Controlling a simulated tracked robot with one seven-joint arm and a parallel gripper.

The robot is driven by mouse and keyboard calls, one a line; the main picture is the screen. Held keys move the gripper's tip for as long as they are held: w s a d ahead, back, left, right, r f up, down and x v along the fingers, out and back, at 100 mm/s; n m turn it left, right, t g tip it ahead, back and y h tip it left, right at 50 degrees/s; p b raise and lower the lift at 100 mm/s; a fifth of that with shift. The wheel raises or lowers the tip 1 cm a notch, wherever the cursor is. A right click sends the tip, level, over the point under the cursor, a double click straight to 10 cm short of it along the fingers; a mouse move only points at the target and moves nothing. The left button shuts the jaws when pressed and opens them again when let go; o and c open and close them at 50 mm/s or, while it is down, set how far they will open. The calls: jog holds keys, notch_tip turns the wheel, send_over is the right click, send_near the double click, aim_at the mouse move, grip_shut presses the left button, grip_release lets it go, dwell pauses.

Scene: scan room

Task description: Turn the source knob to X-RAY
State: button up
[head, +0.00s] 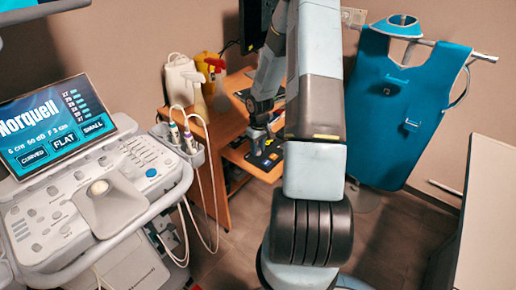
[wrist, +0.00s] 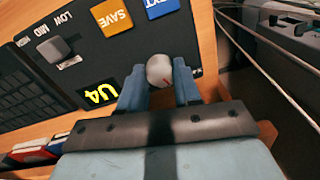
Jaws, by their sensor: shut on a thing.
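In the head view, my gripper (head: 262,138) reaches down to the panel on the wooden desk; the knob is too small to see there.
Beside the knob are an orange SAVE button (wrist: 112,17), a blue button (wrist: 158,8), a yellow-lit display (wrist: 98,94) and a grey LOW/MID/HIGH selector (wrist: 55,48). An ultrasound console (head: 95,195) stands left, a blue apron (head: 405,110) hangs right, and bottles (head: 210,75) stand behind.

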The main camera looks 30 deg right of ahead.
jog(key=n, duration=0.4)
jog(key=shift+n, duration=0.4)
dwell(0.4)
jog(key=o, duration=1.1)
jog(key=shift+c, duration=0.2)
notch_tip(320, 180, up, 14)
jog(key=shift+w+d+f, duration=0.15)
jog(key=shift+w+d, duration=0.1)
